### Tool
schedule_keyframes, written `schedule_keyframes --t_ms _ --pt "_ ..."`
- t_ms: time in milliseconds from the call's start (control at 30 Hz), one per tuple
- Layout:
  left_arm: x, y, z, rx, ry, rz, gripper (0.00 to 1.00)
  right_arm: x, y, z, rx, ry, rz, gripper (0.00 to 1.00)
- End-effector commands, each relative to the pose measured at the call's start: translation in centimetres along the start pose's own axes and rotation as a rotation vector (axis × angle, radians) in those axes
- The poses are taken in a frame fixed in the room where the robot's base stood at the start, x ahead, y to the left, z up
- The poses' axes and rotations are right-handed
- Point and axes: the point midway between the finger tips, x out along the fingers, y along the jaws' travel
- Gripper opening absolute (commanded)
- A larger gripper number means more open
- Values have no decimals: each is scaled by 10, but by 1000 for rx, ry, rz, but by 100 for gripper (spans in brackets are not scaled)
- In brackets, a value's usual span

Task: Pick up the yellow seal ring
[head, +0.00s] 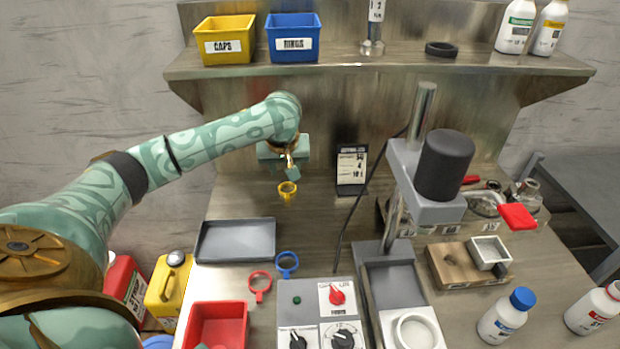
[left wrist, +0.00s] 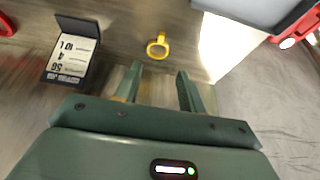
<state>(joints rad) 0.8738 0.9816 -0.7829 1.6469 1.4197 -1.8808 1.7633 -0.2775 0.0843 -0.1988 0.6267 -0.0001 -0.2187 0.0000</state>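The yellow seal ring (head: 287,189), with a small tab, lies on the bench toward the back in the head view. My left gripper (head: 291,170) appears just above and behind it in that view. In the left wrist view the ring (left wrist: 157,48) lies ahead of the fingertips, roughly centred between them and apart from them. The left gripper's two fingers (left wrist: 160,72) are spread, with nothing between them. My right gripper is in neither view.
A blue ring (head: 287,262) and a red ring (head: 260,284) lie nearer the front. A grey tray (head: 236,221) is at left, and a black sign (head: 351,168) stands right of my left gripper. A control panel (head: 318,312) and a press (head: 396,190) stand to the right.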

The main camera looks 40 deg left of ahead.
Motion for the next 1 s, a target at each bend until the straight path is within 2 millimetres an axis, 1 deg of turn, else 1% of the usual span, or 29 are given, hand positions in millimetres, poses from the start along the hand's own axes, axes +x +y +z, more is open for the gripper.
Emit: schedule_keyframes --t_ms 67,167,300,367,400,500,600,700,767,833,1000 --pt "4 -1 2 -6 -3 -6 40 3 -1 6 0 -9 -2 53" --pt "23 -1 4 -8 -7 -9 40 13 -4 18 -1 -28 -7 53" --pt "62 -1 6 -8 -10 -11 40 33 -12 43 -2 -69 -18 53" --pt "77 -1 5 -8 -9 -11 40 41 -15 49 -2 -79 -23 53" --pt "86 -1 5 -7 -9 -10 40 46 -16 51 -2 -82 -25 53" --pt "102 -2 4 -7 -7 -9 40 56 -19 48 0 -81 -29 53" --pt "110 -2 2 -7 -5 -8 40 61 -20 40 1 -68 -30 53" --pt "113 -2 2 -6 -4 -6 40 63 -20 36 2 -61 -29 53" --pt "117 -2 2 -6 -4 -6 40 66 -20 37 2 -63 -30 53" --pt "126 -3 3 -6 -5 -8 40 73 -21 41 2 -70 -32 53" --pt "157 -5 4 -5 -7 -9 40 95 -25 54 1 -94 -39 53"
